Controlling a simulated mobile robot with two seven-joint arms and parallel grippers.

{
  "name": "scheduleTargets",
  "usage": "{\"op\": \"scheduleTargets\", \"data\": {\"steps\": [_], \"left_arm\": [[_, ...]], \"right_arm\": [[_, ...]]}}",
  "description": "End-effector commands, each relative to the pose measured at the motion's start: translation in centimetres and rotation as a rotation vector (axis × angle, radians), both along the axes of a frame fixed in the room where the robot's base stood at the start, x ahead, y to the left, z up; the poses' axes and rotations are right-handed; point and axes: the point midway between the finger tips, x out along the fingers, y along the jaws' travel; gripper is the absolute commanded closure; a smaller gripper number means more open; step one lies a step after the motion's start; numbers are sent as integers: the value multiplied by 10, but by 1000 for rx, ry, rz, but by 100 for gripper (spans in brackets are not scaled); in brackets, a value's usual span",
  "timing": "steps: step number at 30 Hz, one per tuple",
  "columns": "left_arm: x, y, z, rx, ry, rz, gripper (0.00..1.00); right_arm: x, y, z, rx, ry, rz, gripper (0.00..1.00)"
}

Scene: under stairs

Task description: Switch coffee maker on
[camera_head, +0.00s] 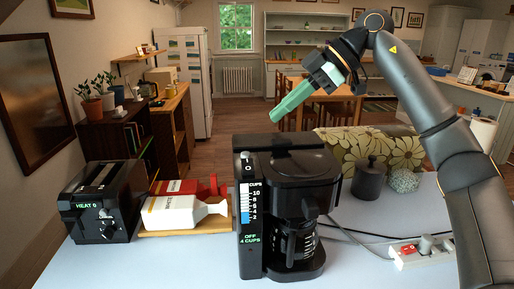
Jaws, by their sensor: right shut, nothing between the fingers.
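The black coffee maker (300,182) stands upright on the light blue table, with its glass carafe (296,243) in place. Its front panel (249,215) has a cup scale from 2 to 10, a small switch or knob near the top and a green display reading "OFF 4 CUPS". My right gripper (275,117) has green fingers and is shut and empty. It is in the air above and behind the coffee maker, apart from it, pointing down to the left. My left gripper is not in view.
A black toaster (106,203) reading "HEAT 0" stands at the left. Cartons (183,211) lie on a wooden board beside it. A dark canister (369,179), a flowered cloth item (370,148) and a power strip (420,250) with cables are at the right.

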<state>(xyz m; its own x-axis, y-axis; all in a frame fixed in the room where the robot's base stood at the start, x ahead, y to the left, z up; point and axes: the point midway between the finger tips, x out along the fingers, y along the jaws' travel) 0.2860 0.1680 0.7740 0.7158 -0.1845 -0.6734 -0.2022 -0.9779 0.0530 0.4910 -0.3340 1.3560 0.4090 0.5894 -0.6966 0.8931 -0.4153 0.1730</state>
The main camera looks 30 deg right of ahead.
Motion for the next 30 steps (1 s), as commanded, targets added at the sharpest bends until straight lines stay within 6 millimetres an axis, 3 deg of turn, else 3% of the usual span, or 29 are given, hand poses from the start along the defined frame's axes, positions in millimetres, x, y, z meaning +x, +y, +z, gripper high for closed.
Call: {"op": "scheduleTargets", "data": {"steps": [9, 15, 21, 30], "left_arm": [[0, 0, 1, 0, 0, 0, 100], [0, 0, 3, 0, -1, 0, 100], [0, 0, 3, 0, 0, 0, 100], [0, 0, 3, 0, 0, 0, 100]], "right_arm": [[28, 41, -49, -1, 3, 2, 100], [33, 39, -77, -1, 3, -1, 100], [34, 38, -87, 0, 1, 1, 100], [35, 38, -88, 0, -1, 1, 100]]}}
